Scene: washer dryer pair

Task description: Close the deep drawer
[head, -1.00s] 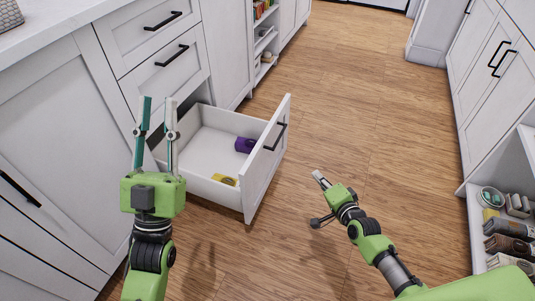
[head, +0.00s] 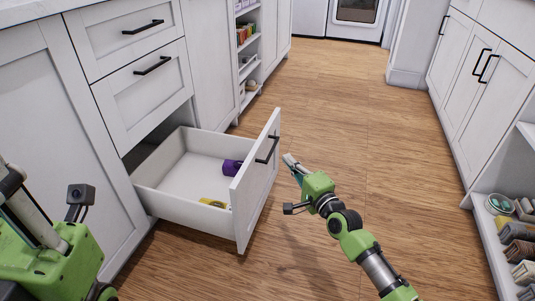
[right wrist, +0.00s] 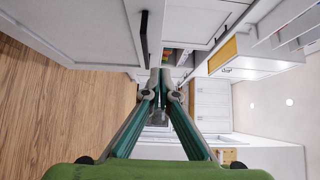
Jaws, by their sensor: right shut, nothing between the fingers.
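The deep drawer (head: 190,222) is pulled out from the lower white cabinet at left in the head view. Its front panel (head: 254,195) has a dark bar handle (head: 267,151). A purple item (head: 231,167) and a yellow item (head: 212,203) lie inside it. My right gripper (head: 290,163) is shut and empty just right of the panel's outer face, close to the handle. I cannot tell whether it touches. Its fingers meet in the right wrist view (right wrist: 160,75). My left gripper (head: 18,190) is partly cut off at the left edge, left of the drawer; its fingertips are unclear.
Two shut drawers (head: 133,30) are above the open one. Wood floor (head: 335,110) is free right of the drawer. White cabinets (head: 495,70) and an open shelf (head: 492,235) with folded cloths line the right side. An oven (head: 357,10) stands at the back.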

